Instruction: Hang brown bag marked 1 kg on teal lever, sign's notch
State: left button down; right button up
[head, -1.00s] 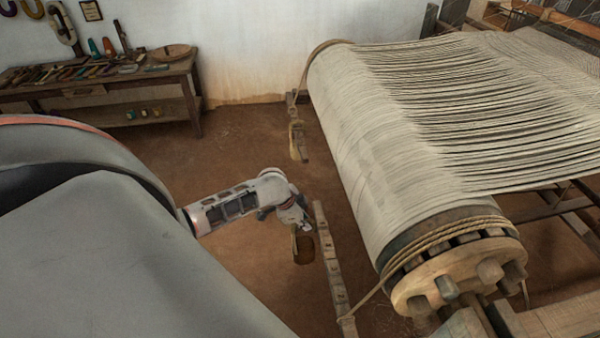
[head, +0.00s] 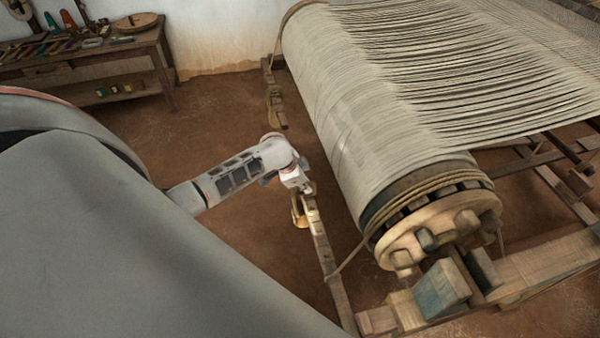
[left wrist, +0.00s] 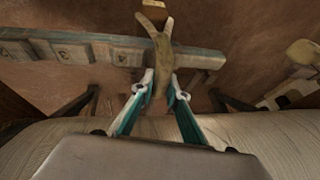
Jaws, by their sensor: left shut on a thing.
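My left gripper (head: 302,188) is shut on the upper part of a brown bag (head: 299,214), just above a notched wooden lever beside the warp beam. In the left wrist view the fingers (left wrist: 158,92) pinch the bag's narrow tan-brown neck (left wrist: 160,72), which forks at the far end. The bag crosses over the lever (left wrist: 200,59); I cannot tell whether it touches. The lever (head: 323,253) has a faint teal tint along its edge and small marked plates (left wrist: 73,51). The marks and any 1 kg label are too small to read. My right gripper is out of view.
The big warp beam (head: 350,110) with pale threads stands right of the lever. A rope (head: 352,254) runs from it to the lever. A second lever (head: 268,77) with a hanging bag (head: 275,105) is farther back. A tool bench (head: 90,62) stands at the back left.

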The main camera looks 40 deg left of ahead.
pick_arm(q)
jog(key=shift+w+d+r, duration=0.15)
jog(key=shift+w+d, duration=0.25)
jog(key=shift+w, duration=0.15)
jog(key=shift+f+b, duration=0.35)
jog(key=shift+f, duration=0.6)
jog(key=shift+f+b, duration=0.25)
jog(key=shift+b, duration=0.05)
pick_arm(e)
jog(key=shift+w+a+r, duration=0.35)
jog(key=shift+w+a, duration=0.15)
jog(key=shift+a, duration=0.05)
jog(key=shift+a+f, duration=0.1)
pick_arm(q)
jog(key=shift+f, duration=0.2)
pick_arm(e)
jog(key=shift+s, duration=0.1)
pick_arm(q)
jog(key=shift+f, duration=0.1)
